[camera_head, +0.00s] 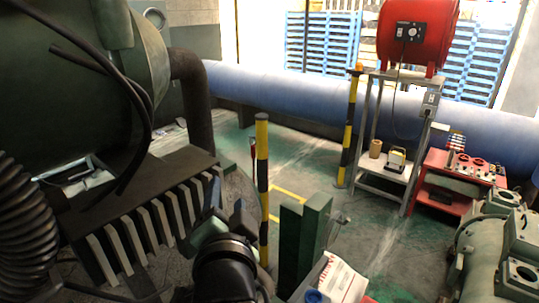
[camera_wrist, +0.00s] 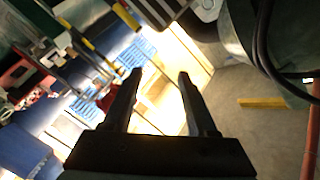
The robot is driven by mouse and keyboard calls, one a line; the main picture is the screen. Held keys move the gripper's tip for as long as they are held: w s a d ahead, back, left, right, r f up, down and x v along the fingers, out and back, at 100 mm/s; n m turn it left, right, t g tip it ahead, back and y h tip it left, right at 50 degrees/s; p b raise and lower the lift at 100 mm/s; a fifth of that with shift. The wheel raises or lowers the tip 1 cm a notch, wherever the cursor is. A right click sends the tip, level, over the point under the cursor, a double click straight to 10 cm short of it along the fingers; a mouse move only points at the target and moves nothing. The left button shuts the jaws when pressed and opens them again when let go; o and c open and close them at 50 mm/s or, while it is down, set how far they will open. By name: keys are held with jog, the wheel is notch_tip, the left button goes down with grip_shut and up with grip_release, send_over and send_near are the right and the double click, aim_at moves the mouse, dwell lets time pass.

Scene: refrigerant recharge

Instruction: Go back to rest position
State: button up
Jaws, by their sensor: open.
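My gripper (camera_wrist: 160,78) shows in the wrist view with its two dark fingers apart. Nothing is between them. Behind the fingers are bright panels and the floor, seen at a steep tilt. The fingers touch nothing that I can see. In the head view I cannot clearly make out my gripper.
A large dark green machine (camera_head: 50,85) with hoses fills the left. A yellow-black post (camera_head: 262,180) stands mid-floor. A thick blue pipe (camera_head: 280,92) crosses the back. A red drum (camera_head: 415,35) tops a metal stand (camera_head: 382,188). A red cart (camera_head: 440,200) stands right.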

jog(key=s+d+r+n+t+p, duration=0.1)
jog(key=s+r, duration=0.4)
jog(key=r, duration=0.6)
jog(key=s+d+r+n+t+h+p, duration=0.1)
jog(key=s+d+r+n+t, duration=0.2)
jog(key=r, duration=0.9)
jog(key=s+d+r+n+t+h+p, duration=0.1)
jog(key=s+d+r+n+t, duration=0.1)
jog(key=s+r+n+t, duration=0.2)
jog(key=s+r+t, duration=0.3)
jog(key=r, duration=0.4)
jog(key=shift+d+r+n, duration=0.15)
jog(key=shift+d+n, duration=0.15)
